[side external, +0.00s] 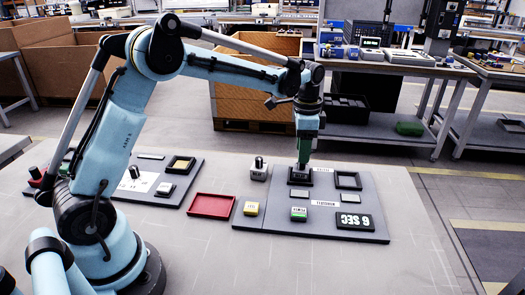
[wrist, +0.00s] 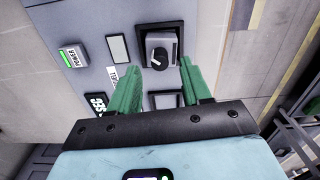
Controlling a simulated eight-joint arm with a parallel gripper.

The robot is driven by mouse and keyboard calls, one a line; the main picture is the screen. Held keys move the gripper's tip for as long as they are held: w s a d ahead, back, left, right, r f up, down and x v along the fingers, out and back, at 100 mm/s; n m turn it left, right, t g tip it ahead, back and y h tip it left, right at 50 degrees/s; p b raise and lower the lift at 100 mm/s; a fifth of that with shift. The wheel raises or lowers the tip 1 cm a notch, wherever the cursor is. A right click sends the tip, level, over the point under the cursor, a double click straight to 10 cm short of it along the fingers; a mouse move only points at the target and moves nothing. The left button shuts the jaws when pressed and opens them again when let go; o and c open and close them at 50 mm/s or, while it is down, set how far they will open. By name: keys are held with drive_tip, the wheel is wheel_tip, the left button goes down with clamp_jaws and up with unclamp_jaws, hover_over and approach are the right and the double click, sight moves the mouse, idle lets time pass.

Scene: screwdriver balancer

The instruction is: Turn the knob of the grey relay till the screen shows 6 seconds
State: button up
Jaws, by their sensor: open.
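The grey relay (wrist: 160,58) sits in a black socket on the panel in the wrist view. Its dark knob (wrist: 161,49) has a white pointer mark. My gripper (wrist: 160,70) has green fingers spread apart, with the relay showing between and just beyond their tips; I see no clear contact with the knob. In the side view my gripper (side external: 303,162) points down over the black socket (side external: 299,177), and its fingers hide most of the relay. The screen (side external: 352,221) reads 6 SEC in the side view; it is partly hidden in the wrist view (wrist: 96,103).
The grey panel (side external: 330,229) carries a green-lit power button (side external: 299,213), a yellow button (side external: 251,208) and an empty black frame (side external: 348,180). Another knobbed relay (side external: 258,171) stands left of my gripper. A red tray (side external: 210,205) lies between this panel and a second one (side external: 190,190).

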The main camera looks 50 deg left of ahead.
wheel_tip(320, 180, up, 9)
idle(0.4)
wheel_tip(320, 180, down, 12)
drive_tip(key=n, duration=1.2)
idle(0.4)
drive_tip(key=shift+r, duration=0.1)
clamp_jaws()
